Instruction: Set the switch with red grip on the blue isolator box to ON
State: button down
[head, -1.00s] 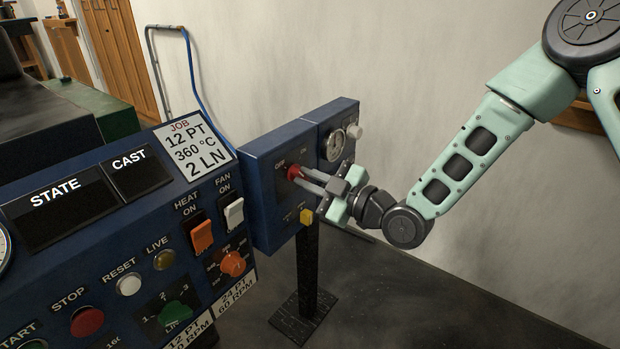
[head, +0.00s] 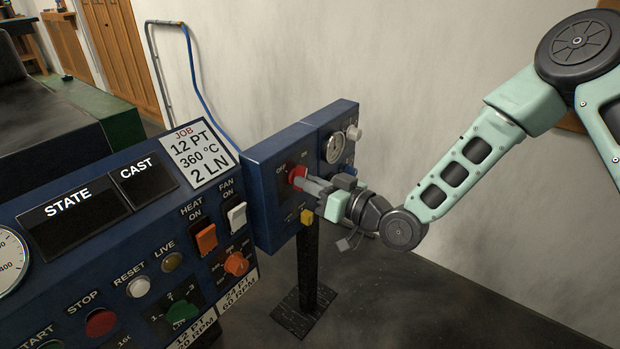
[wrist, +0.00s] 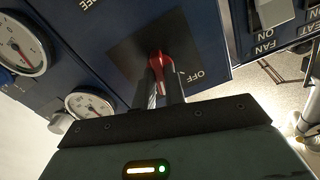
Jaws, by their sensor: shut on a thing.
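The blue isolator box (head: 272,160) stands on a black post right of the large console. Its red grip (head: 296,172) sits on a dark plate with OFF on the left and ON at the upper right. My gripper (head: 306,183) reaches in from the right, its fingers shut on the red grip. In the wrist view the red grip (wrist: 161,66) shows between the two fingers (wrist: 166,88), with the OFF label beside it, upside down. The fingers hide part of the grip, and I cannot tell exactly which way it points.
A yellow part (head: 307,217) sticks out low on the box, close under my gripper. A gauge (head: 334,148) and knobs are on the adjoining blue box. The console's fan switch (head: 237,215) and heat switch (head: 206,238) are close on the left. Open floor lies to the right.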

jog(key=m+p, duration=0.2)
jog(key=m, duration=0.3)
jog(key=shift+s+m, duration=0.1)
jog(key=shift+m, duration=0.3)
dwell(0.4)
jog(key=c, duration=1.5)
grip_release()
jog(key=shift+o, duration=0.2)
jog(key=shift+d, duration=0.1)
jog(key=p+v, duration=0.1)
jog(key=v, duration=1.6)
jog(key=shift+s+f, duration=0.1)
jog(key=shift+s, duration=0.05)
